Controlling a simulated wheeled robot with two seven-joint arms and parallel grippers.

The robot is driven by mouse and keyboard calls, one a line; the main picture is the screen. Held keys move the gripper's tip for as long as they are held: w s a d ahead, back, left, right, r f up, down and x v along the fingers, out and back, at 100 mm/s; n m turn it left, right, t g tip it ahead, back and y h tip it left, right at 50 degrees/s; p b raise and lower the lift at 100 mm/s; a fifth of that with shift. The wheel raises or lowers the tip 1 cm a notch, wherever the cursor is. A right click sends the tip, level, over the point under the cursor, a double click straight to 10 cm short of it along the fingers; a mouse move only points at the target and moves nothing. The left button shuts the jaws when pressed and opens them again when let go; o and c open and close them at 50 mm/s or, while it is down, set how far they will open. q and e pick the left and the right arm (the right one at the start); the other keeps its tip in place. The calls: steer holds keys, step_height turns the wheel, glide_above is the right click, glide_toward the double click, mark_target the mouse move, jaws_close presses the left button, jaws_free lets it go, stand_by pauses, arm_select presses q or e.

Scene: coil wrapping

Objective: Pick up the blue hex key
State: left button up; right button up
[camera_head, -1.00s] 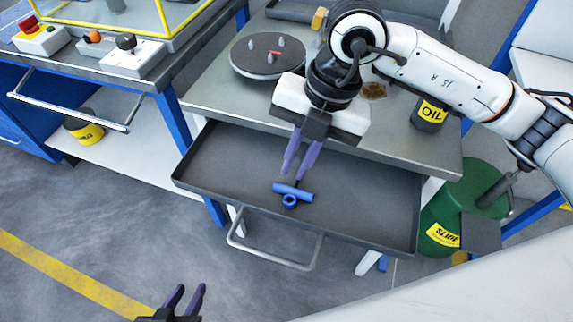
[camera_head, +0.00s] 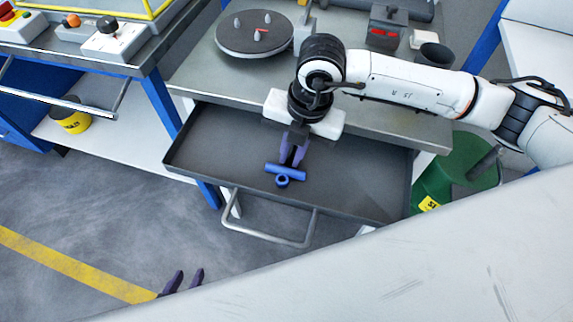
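The blue hex key (camera_head: 286,172) lies in the open grey drawer (camera_head: 215,160), a short bar with a ring at its front side. My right gripper (camera_head: 291,165) points down over the drawer, its purple fingers apart. The fingertips are right at the back edge of the bar; I cannot tell whether they touch it. Nothing is seen held between them. My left gripper (camera_head: 183,278) shows at the bottom edge, fingers apart and empty over the floor, its base hidden by a white surface.
The grey table (camera_head: 205,75) above the drawer carries a round plate (camera_head: 252,38) with small pegs and a dark cup (camera_head: 436,54). The drawer handle (camera_head: 265,235) sticks out in front. A green barrel (camera_head: 455,172) stands at right. The rest of the drawer is clear.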

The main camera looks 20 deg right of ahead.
jaws_close()
steer(key=shift+r, duration=0.15)
